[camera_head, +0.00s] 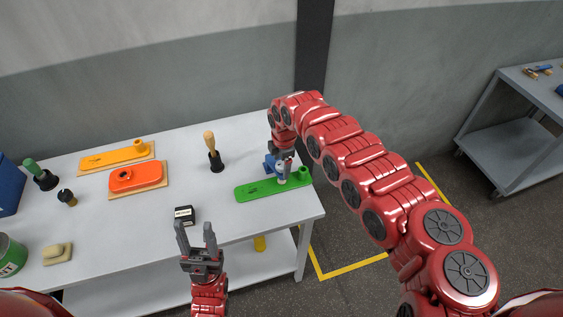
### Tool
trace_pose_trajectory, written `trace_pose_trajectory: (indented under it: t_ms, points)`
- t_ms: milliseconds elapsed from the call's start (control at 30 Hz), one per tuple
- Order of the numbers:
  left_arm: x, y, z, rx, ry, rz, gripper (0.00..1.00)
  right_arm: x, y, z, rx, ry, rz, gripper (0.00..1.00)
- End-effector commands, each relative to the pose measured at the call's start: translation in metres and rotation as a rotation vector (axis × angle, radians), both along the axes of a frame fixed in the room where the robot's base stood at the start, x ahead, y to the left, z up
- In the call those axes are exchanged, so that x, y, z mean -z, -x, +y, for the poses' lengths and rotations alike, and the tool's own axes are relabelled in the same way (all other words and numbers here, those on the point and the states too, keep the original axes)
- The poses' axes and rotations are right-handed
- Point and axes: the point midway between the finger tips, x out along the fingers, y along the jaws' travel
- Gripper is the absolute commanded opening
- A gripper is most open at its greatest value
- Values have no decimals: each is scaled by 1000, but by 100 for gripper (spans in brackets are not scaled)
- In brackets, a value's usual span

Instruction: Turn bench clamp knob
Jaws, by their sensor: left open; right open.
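A small blue device (269,166), which may be the bench clamp, stands on the workbench (250,143) near its right end. My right gripper (284,170) reaches down from above right at this device and partly covers it. A small pale and blue part shows just under its fingers; I cannot tell whether it is the knob or whether the fingers touch it. My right gripper is open, though its fingers are small in view. My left gripper (196,238) is open and empty, fingers pointing toward the bench, at its front edge.
A green plate (258,189) lies in front of the blue device. Orange plates (112,157), a wooden-handled tool (210,141), a black box (184,215) and a green can (10,255) stand further left. A grey cart (510,140) is far right.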

Motion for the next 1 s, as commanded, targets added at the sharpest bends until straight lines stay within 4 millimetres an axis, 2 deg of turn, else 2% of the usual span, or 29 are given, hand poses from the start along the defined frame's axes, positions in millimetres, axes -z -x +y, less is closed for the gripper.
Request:
trace_pose_trajectory:
  t_ms: [67, 500, 767, 1000]
  points:
    - [0, 0, 0, 0, 0, 0, 50, 0, 0, 0, 0, 0, 0, 81]
    - [0, 0, 0, 0, 0, 0, 50, -1, 0, 0, 0, 0, 0, 2]
    - [3, 0, 0, 0, 0, 0, 50, 0, 0, 0, 23, 0, -1, 0]
    - [15, 0, 0, 0, 0, 0, 50, 1, -1, 0, 139, 0, -3, 0]
